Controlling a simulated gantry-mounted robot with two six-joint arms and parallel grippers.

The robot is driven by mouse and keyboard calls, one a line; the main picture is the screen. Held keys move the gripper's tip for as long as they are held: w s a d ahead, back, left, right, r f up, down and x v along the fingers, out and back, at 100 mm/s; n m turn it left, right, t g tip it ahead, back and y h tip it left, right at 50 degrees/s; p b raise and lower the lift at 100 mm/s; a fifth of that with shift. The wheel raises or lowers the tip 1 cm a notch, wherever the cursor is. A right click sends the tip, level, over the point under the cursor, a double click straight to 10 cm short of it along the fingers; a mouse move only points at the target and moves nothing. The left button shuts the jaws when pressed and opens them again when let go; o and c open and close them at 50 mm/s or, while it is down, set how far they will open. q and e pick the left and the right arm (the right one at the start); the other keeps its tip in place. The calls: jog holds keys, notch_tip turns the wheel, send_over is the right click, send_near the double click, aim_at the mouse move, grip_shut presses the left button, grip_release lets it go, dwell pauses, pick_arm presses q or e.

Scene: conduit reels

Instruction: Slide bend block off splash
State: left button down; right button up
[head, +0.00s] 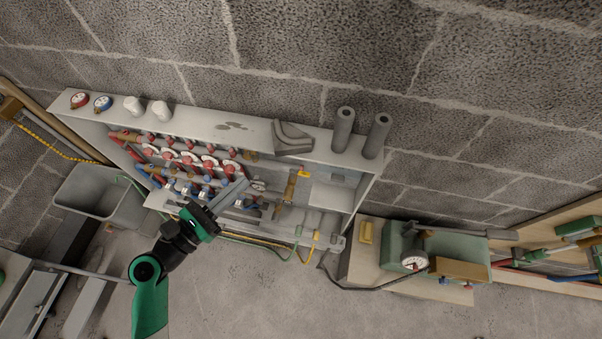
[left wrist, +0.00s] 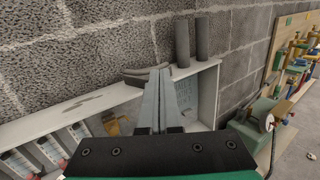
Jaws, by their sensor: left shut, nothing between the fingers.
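The bend block (head: 293,138), a dark grey angled piece, lies on the top board of the white cabinet. The splash (head: 232,126), a dark patch on the same board, shows uncovered to the left of the block, with bare board between them. In the left wrist view the splash (left wrist: 86,104) is at the left and the bend block (left wrist: 133,74) is partly hidden behind my fingers. My left gripper (head: 241,186) is shut and empty, in front of the cabinet and apart from the block. My right gripper is not in view.
Two grey foam tubes (head: 343,130) stand right of the block. White fittings (head: 160,110) and gauges (head: 80,99) sit on the board's left. The cabinet (head: 372,180) holds valves and pipes. A block wall rises behind; a green machine (head: 405,250) stands at the right.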

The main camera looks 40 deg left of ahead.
pick_arm(q)
notch_tip(320, 180, down, 7)
jog(key=s+a+n+y+b, duration=0.2)
jog(key=s, duration=0.1)
send_near(275, 153)
jog(key=shift+g, duration=0.3)
jog(key=w, duration=0.6)
jog(key=shift+w, duration=0.4)
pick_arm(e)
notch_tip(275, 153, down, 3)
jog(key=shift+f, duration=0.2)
pick_arm(q)
jog(key=shift+r, duration=0.1)
